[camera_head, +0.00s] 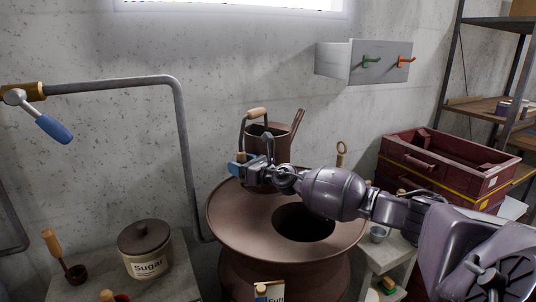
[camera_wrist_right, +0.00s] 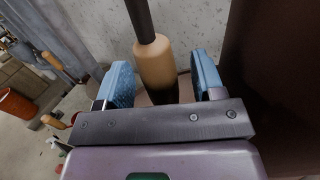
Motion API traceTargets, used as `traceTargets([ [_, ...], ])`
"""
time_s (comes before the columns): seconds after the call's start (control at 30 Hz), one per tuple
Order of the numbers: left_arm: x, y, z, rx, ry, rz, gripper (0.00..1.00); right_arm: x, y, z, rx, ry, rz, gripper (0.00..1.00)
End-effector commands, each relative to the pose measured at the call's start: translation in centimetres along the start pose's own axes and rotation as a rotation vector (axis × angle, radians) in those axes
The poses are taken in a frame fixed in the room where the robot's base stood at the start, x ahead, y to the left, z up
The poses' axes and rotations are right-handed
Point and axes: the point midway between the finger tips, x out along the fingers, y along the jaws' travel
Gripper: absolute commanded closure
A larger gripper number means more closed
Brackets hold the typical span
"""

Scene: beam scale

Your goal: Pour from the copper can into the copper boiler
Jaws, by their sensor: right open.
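The copper can (camera_head: 283,148), with a wooden-gripped handle and a spout at its right, shows upright at the back of the copper boiler (camera_head: 232,218). Its base is hidden behind my right arm, so I cannot tell whether it rests on the boiler. The boiler has a wide rim and a dark round opening. My right gripper (camera_head: 240,167) is at the can's left side. In the right wrist view its blue fingers (camera_wrist_right: 163,85) are open on either side of a wooden handle grip (camera_wrist_right: 154,62), with gaps visible. My left gripper is not in view.
A sugar jar (camera_head: 146,249) and a ladle (camera_head: 61,256) stand on the left ledge. A pipe with a blue-handled valve (camera_head: 52,128) runs along the wall. A red crate (camera_head: 443,160) is at the right.

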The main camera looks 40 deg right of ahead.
Motion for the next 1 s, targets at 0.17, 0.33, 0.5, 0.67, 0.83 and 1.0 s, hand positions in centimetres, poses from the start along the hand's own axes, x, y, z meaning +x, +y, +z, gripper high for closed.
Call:
traceTargets([
  [0.17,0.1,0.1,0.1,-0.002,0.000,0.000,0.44,1.7,0.0,-0.1,0.000,0.000,-0.001,0.38],
  [0.33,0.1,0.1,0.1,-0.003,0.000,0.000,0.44,1.9,-0.1,0.0,-0.001,0.000,-0.001,0.38],
  [0.5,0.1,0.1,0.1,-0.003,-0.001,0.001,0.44,1.9,-0.1,0.0,-0.001,0.000,-0.001,0.47],
  [0.67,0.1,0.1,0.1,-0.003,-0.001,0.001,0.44,1.9,-0.1,0.0,-0.001,0.000,-0.001,0.72],
  [0.83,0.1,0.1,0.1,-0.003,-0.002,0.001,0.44,1.9,-0.1,0.0,-0.001,0.000,-0.001,0.98],
  [1.0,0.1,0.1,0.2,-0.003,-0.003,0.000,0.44,1.9,-0.1,0.0,-0.001,0.000,-0.001,1.00],
])
